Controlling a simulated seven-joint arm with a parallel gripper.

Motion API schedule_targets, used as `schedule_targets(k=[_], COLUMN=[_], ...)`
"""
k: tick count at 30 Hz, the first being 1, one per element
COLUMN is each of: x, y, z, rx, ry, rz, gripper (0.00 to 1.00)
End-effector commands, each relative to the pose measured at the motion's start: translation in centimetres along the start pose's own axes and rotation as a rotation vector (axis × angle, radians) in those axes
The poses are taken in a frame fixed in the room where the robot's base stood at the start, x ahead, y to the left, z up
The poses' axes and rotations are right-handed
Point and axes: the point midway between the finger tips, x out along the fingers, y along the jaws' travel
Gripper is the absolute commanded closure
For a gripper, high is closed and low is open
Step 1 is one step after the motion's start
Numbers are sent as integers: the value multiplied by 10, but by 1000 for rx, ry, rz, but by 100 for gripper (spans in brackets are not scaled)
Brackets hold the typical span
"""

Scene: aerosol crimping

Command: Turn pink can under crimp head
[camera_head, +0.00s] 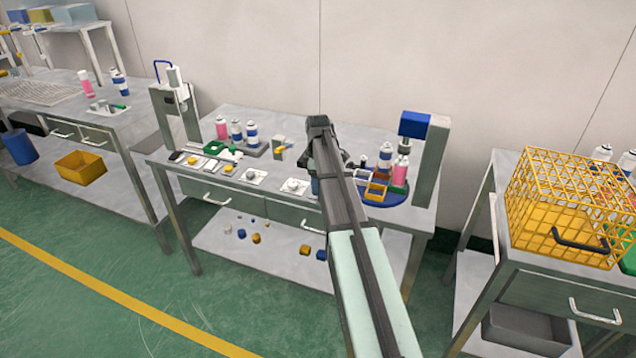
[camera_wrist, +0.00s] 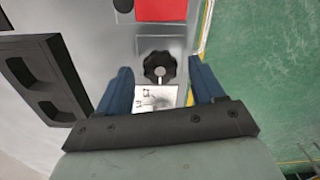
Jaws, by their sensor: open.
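A pink can (camera_head: 400,171) stands on the blue round turntable (camera_head: 397,198) at the right of the middle table in the head view. The blue crimp head (camera_head: 413,124) is on a grey post above and behind it. Their exact alignment cannot be told. My gripper (camera_wrist: 160,66) is open and empty in the wrist view, its two blue fingers pointing down over the table. A black lobed knob (camera_wrist: 160,67) shows between the fingers, apart from both. A white plate (camera_wrist: 160,97) lies beside it. In the head view my arm hides the fingers. The pink can is not identifiable in the wrist view.
Another pink can (camera_head: 221,128) stands in a group at left. A dark two-recess block (camera_wrist: 40,85) lies left in the wrist view, a red piece (camera_wrist: 160,9) at top. A yellow crate (camera_head: 565,205) stands right.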

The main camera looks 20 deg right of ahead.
Motion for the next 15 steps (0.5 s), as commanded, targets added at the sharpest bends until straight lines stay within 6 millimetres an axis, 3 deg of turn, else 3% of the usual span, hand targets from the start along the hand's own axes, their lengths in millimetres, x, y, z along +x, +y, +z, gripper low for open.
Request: schedule_targets(k=[15], x=[-87], y=[1], z=[0], rx=[0], ry=[1], rz=[3], gripper=[32])
